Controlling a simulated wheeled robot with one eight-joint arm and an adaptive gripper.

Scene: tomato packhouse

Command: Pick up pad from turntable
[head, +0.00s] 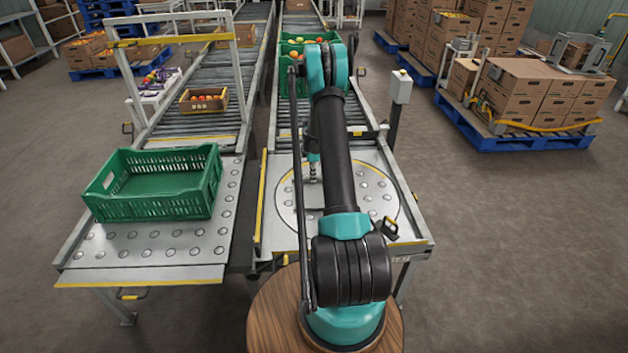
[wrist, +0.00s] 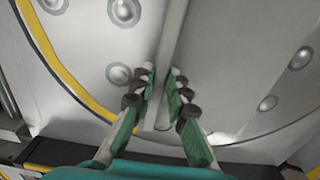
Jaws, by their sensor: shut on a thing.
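An empty green crate (head: 150,205) stands on the ball table (head: 140,270) to the left. A wooden box of tomatoes (head: 204,101) is farther up the left conveyor. Green crates of produce (head: 290,48) stand up the right conveyor. A grey post box (head: 401,87) stands beside it.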

